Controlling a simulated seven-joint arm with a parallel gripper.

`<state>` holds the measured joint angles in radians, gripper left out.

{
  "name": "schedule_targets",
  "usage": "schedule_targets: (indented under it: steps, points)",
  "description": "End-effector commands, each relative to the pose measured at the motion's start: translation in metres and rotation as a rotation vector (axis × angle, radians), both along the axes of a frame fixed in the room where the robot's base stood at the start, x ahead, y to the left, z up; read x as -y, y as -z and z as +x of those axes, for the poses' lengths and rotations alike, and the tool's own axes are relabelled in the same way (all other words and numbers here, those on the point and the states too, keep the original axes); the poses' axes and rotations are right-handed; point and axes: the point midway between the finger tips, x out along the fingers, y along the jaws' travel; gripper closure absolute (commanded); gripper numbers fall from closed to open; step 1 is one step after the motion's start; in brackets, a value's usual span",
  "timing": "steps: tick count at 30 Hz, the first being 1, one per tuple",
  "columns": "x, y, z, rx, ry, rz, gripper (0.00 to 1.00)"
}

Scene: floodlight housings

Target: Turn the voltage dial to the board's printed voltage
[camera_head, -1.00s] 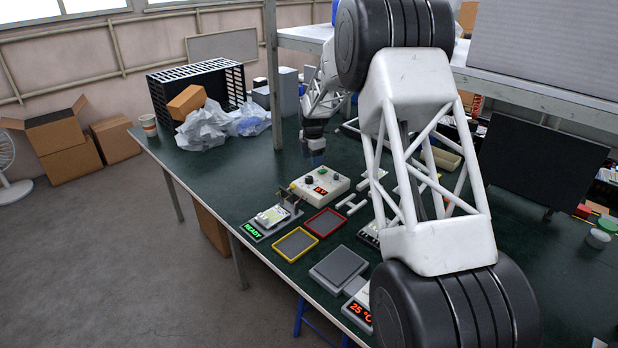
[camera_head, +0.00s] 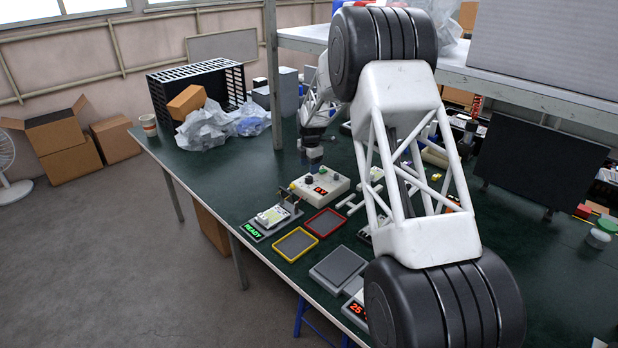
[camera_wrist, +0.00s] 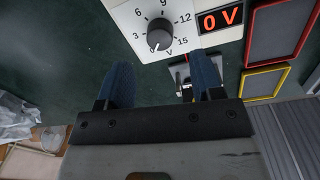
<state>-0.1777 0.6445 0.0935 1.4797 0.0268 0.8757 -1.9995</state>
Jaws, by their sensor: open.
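The voltage dial (camera_wrist: 159,33) is a dark round knob on a pale supply box (camera_head: 338,186). In the wrist view its pointer is at the 0 end of a printed scale from 0 to 15. The red display (camera_wrist: 221,19) beside it reads 0 V. In the head view my gripper (camera_head: 314,165) is just above the box's back-left part. A small board (camera_head: 272,215) appears to sit on the fixture showing READY; its print is too small to read.
A red-rimmed tray (camera_head: 325,222) and a yellow-rimmed tray (camera_head: 296,244) lie in front of the box. A grey pad (camera_head: 338,267) lies nearer the table's front edge. Crumpled plastic (camera_head: 205,131) and a black rack (camera_head: 197,88) stand at the back left.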

Motion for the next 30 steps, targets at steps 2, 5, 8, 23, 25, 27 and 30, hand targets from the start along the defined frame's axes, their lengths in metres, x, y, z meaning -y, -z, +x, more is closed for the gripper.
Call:
schedule_targets:
  steps: [2,5,8,23,25,27,30]
  points:
    - [0.000,0.011,0.000,-0.002,0.000,0.000,0.40]
    - [-0.001,0.024,0.000,-0.003,0.000,-0.001,0.40]
    - [-0.001,0.035,0.001,-0.002,0.000,0.000,0.40]
    - [-0.002,0.056,0.002,0.000,0.000,0.000,0.40]
    - [-0.002,0.056,0.002,-0.001,0.000,-0.001,0.40]
    - [-0.002,0.056,0.002,-0.001,0.000,-0.001,0.44]
    - [-0.002,0.056,0.002,-0.001,0.000,-0.001,0.60]
